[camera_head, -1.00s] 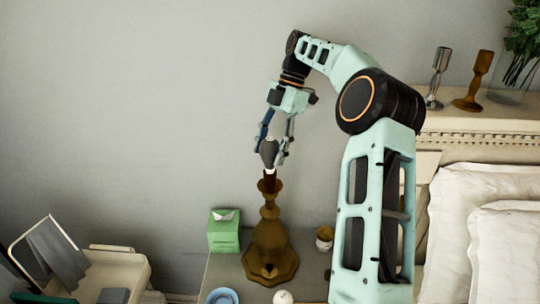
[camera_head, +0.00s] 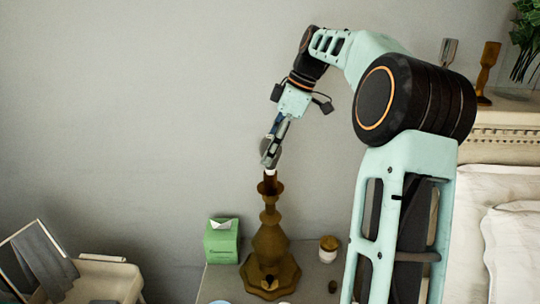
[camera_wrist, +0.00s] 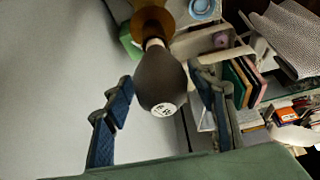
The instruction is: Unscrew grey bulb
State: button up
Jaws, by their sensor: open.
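The grey bulb (camera_wrist: 161,78) is dark, with a white label on its rounded end. It stands at the top of a brown lamp base (camera_head: 269,245), and its pale neck shows just above the socket. In the head view the bulb (camera_head: 277,152) is partly hidden by my gripper (camera_head: 270,160). In the wrist view my gripper (camera_wrist: 165,105) is open, with one blue-padded finger on each side of the bulb. Gaps show between the fingers and the bulb, wider on the left.
A green tissue box (camera_head: 221,242) stands left of the lamp base, and a small jar (camera_head: 328,248) stands to its right. A bed with white pillows (camera_head: 515,240) is at the far right. A plain wall (camera_head: 130,110) is behind the lamp.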

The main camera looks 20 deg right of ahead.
jog(key=shift+s+a+m+t+b, duration=0.15)
jog(key=shift+m+t+b, duration=0.25)
jog(key=shift+m, duration=0.4)
jog(key=shift+f+m+t+h+b, duration=0.15)
jog(key=shift+m+t+h+b, duration=0.15)
jog(key=shift+m+b, duration=0.55)
jog(key=shift+m+h, duration=0.3)
jog(key=shift+m, duration=0.55)
jog(key=m+t+h+b, duration=0.1)
jog(key=m, duration=0.2)
jog(key=shift+w+m+h, duration=0.15)
jog(key=shift+m+h, duration=0.2)
jog(key=shift+m, duration=0.7)
jog(key=shift+w+m+h, duration=0.1)
jog(key=shift+m+h, duration=0.25)
jog(key=shift+m, duration=0.7)
jog(key=shift+c, duration=0.7)
